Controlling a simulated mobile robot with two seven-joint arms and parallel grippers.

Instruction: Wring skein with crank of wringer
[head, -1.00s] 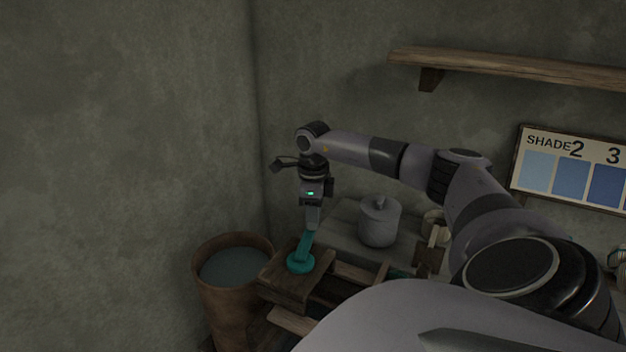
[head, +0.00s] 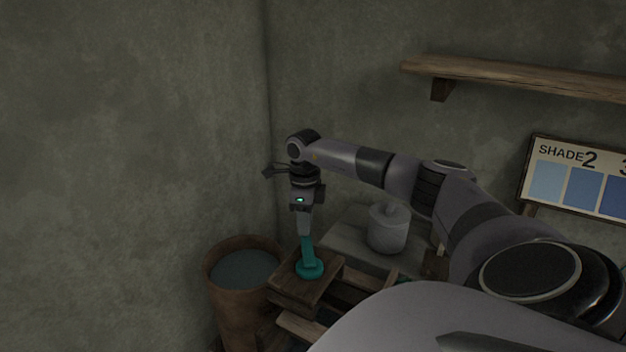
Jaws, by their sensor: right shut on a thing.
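A teal crank (head: 309,268) with a round hub and an upright arm stands on a wooden block of the wringer (head: 295,287). My right gripper (head: 304,233) points down from above and is shut on the upper end of the crank. The crank's arm leans slightly to the left of its hub. No skein can be made out; the wringer's right part is hidden behind my right arm. My left gripper is not in view.
A brown tub (head: 232,292) of dark liquid stands left of the wringer, close to the wall. A grey lidded pot (head: 388,229) sits behind on a grey surface. A wooden shelf (head: 520,80) and a shade chart (head: 578,180) are on the wall at right.

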